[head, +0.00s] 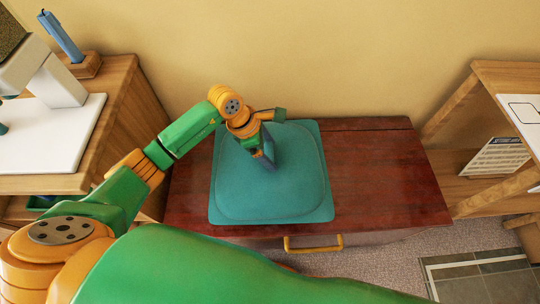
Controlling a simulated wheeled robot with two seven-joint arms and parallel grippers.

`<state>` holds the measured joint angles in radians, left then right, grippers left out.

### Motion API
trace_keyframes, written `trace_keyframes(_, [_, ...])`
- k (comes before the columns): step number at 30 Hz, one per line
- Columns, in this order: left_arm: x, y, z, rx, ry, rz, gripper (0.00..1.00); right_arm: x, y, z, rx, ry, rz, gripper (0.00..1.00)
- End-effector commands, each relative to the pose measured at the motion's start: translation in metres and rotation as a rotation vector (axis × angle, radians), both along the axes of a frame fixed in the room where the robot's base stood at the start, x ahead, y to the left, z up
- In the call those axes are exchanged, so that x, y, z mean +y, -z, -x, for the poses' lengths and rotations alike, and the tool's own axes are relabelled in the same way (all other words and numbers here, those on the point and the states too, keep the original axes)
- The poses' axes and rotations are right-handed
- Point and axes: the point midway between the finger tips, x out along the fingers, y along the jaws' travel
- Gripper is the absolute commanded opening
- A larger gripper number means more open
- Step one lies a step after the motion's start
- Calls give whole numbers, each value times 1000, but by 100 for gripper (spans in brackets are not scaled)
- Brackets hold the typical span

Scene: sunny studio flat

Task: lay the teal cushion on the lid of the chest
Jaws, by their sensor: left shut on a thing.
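The teal cushion (290,185) is flat and square with rounded corners, in the middle of the head view. It is over the left and middle part of the dark red-brown lid of the chest (385,175). It looks level with the lid, but I cannot tell whether it rests fully on it. My left gripper (265,160) comes down from above onto the cushion's upper middle and is shut on the cushion. The gripper hides the pinched spot. My right gripper is not in view.
A yellow handle (313,244) is on the chest's front. A wooden cabinet (130,120) with a white board (60,135) stands at left, with a blue device (62,37) on it. A wooden shelf unit (485,90) stands at right. The lid's right part is bare.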

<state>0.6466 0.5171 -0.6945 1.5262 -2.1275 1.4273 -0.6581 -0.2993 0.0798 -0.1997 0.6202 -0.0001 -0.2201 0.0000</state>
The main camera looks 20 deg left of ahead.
Motion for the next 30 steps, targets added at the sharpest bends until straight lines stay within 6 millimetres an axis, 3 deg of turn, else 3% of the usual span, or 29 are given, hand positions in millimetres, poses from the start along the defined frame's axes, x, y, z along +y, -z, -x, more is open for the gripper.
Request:
trace_keyframes(6, [-2, 32, -3, 1, -1, 0, 0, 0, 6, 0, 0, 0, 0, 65])
trace_keyframes(17, [-1, 38, -4, -2, -1, 1, 0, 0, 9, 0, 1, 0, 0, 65])
trace_keyframes(18, [-1, 37, -3, -1, 0, 0, 93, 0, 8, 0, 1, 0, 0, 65])
trace_keyframes(19, [-1, 37, -3, -1, 0, 0, 100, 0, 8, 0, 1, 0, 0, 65])
trace_keyframes(26, [-1, 35, -3, -1, -1, 1, 100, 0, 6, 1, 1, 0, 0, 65])
trace_keyframes(30, [7, 15, -2, -4, -2, 0, 100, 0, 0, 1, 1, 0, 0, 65])
